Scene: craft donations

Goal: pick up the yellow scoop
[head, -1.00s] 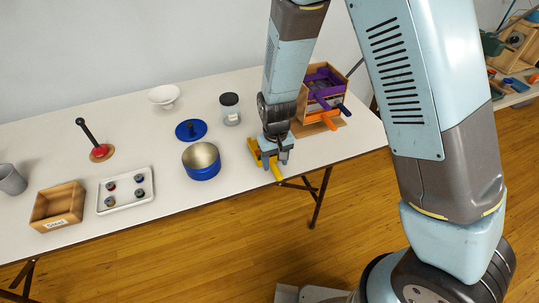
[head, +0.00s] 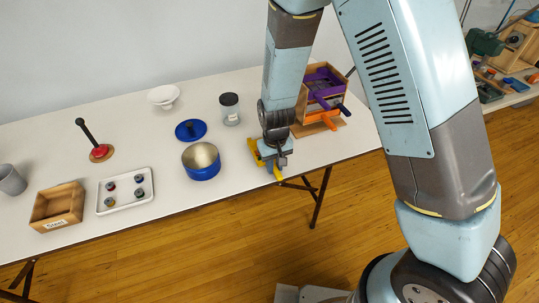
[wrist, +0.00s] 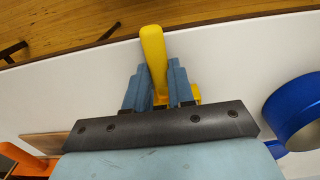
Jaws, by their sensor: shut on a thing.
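The yellow scoop (head: 279,173) is at the front edge of the white table in the head view, partly hidden by my gripper (head: 272,165). In the wrist view the handle of the yellow scoop (wrist: 153,50) points away from my gripper (wrist: 155,82), past the table edge. My gripper is shut on the yellow scoop, with one finger on each side of it. Most of the scoop's body is hidden behind the gripper. I cannot tell whether the scoop touches the table.
A blue pot (head: 201,165) stands close to the left of my gripper, with a blue lid (head: 191,130) behind it. A wooden rack (head: 309,104) with purple and orange scoops stands behind right. A jar (head: 230,112), bowl, tray and wooden box are also on the table (head: 150,140).

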